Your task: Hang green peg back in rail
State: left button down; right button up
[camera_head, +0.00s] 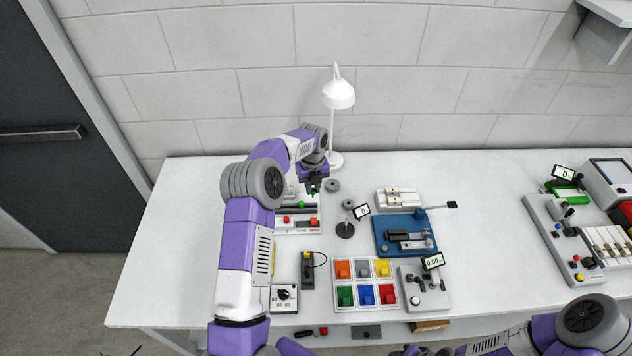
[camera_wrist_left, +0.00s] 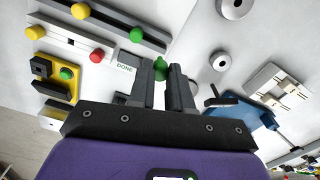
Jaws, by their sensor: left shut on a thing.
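My left gripper (camera_head: 313,188) is shut on a green peg (camera_wrist_left: 160,66), holding it between the fingertips over the table. A board with dark slotted rails lies beside and below it in the head view, partly hidden by my arm. In the left wrist view the upper rail (camera_wrist_left: 108,22) bears a yellow peg (camera_wrist_left: 80,10) and another green peg (camera_wrist_left: 136,35). A second rail (camera_wrist_left: 62,43) bears a yellow peg (camera_wrist_left: 36,32) and a red peg (camera_wrist_left: 96,55). A label reading DONE lies close to the held peg. My right gripper (camera_head: 425,351) is barely visible at the bottom edge.
A white lamp (camera_head: 338,95) stands behind the gripper. Grey round pieces (camera_head: 333,185) lie just right of it. A blue fixture (camera_head: 405,248), a tray of coloured blocks (camera_head: 365,300) and a grey device (camera_head: 424,288) fill the middle.

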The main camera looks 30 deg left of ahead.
aim_at(313, 195)
pick_arm(q)
jog(key=shift+s+f, duration=0.1)
jog(key=shift+f, duration=0.25)
jog(key=shift+f+b, duration=0.75)
jog(key=shift+f, duration=0.2)
jog(key=shift+w+f+b, duration=0.2)
jog(key=shift+f+b, duration=0.4)
jog(key=shift+f, duration=0.45)
jog(key=shift+f+b, duration=0.65)
jog(key=shift+f, duration=0.55)
jog(key=c, duration=1)
grip_release()
jog(key=shift+o, duration=0.2)
jog(key=shift+r, duration=0.1)
notch_tip(313, 195, up, 8)
jog(key=shift+f+p, duration=0.25)
jog(key=shift+p, duration=0.05)
